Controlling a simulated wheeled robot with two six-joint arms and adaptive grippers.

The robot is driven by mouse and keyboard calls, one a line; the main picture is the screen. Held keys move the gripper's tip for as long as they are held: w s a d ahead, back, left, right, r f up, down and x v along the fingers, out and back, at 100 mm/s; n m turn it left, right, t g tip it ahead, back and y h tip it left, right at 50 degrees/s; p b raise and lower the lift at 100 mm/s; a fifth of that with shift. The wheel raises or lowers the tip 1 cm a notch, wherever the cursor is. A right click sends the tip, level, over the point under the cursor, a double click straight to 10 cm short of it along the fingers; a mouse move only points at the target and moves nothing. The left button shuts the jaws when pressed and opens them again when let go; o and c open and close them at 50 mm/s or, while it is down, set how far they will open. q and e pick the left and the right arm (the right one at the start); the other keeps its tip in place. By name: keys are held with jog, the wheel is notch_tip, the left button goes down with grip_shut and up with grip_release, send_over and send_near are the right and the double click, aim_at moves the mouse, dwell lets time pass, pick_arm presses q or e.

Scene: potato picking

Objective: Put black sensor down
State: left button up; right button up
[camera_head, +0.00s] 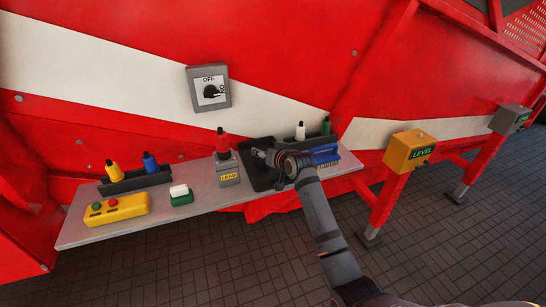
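My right arm reaches in from the bottom right. Its gripper (260,154) is above a black flat tray or pad (257,178) on the grey shelf (150,224). The fingers are small and dark against it, so I cannot tell whether they are open or shut, or whether they hold anything. I cannot make out a separate black sensor; it may be hidden by or blend with the gripper. My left gripper is not in view.
Left of the gripper are a red-topped grey LEAD block (228,172), a green-and-white block (181,195), a yellow button box (115,209) and a black rack (135,181) with yellow and blue bottles. White (300,131) and green (325,127) bottles and a blue-handled item (326,152) are right.

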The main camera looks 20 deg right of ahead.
jog(key=b+v, duration=0.1)
jog(key=v, duration=1)
jog(key=shift+s, duration=0.4)
jog(key=shift+d+r, duration=0.1)
